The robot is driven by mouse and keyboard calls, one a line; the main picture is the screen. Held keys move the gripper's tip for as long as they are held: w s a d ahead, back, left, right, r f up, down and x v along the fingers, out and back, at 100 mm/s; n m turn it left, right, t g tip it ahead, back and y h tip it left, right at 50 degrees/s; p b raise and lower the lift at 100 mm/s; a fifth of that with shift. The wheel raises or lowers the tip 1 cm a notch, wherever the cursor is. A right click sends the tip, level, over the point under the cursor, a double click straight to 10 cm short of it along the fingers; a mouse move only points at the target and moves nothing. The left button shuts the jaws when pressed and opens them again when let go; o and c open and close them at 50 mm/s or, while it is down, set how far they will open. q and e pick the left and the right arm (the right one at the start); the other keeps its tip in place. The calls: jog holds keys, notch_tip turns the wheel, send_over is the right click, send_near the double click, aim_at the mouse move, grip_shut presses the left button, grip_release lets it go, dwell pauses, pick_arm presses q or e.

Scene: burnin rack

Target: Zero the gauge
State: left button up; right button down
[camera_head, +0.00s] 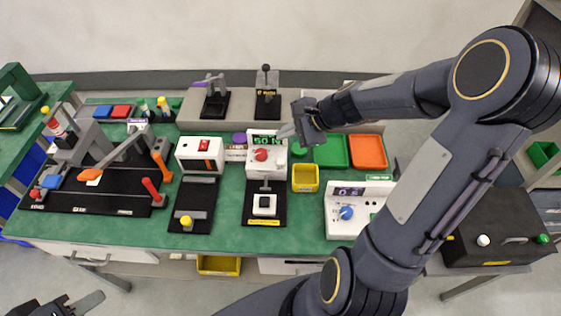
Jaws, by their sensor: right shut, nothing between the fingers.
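A white gauge box (266,169) with a lit green display (267,140) and a red knob (261,155) stands near the middle of the green bench. The small display characters are hard to read. My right gripper (284,131) is shut and empty, reaching in from the right, with its tips beside the display's right edge, above and right of the red knob. I cannot tell whether it touches the box. A second white box (372,190) with a dim display and a blue knob (347,213) stands to the right. My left gripper (85,304) shows only partly at the bottom left, away from the bench.
A white box with a red switch (200,155), a yellow bin (305,178) and green and orange trays (368,152) surround the gauge. Black lever fixtures (266,96) stand behind. A black board (95,190) with levers fills the left. My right arm covers the right side.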

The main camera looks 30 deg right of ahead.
aim_at(285, 161)
notch_tip(285, 161, down, 8)
jog(key=b, duration=0.6)
jog(key=shift+r, duration=0.1)
dwell(1.6)
jog(key=shift+f+b, duration=0.4)
jog(key=shift+b, duration=0.2)
jog(key=shift+f+b, duration=0.5)
dwell(0.4)
jog(key=shift+r, duration=0.1)
jog(key=shift+r+p, duration=0.8)
jog(key=shift+r, duration=0.05)
notch_tip(285, 161, up, 5)
jog(key=p, duration=0.4)
jog(key=shift+p, duration=0.3)
